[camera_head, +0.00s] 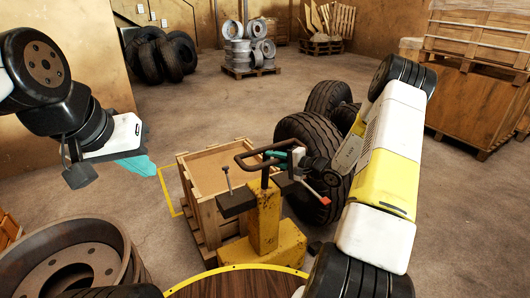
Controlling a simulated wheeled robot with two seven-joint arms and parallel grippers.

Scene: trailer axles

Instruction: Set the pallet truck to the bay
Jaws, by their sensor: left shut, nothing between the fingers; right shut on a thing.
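The yellow pallet truck (281,243) stands upright in front of me, with a dark loop handle (250,145) and a small lever on each side. My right gripper (279,155) is shut on the handle at its right side; the fingertips are partly hidden by the handle. A yellow line on the floor (170,195), perhaps the bay's marking, shows left of the truck, and the rest is hidden behind a wooden crate. My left gripper (140,165) is shut and empty, raised to the left, apart from the truck.
The open wooden crate (188,169) stands just beyond the truck; whether it rests on the forks is hidden. Large tyres (307,134) stand close behind on the right. Open floor lies behind the crate.

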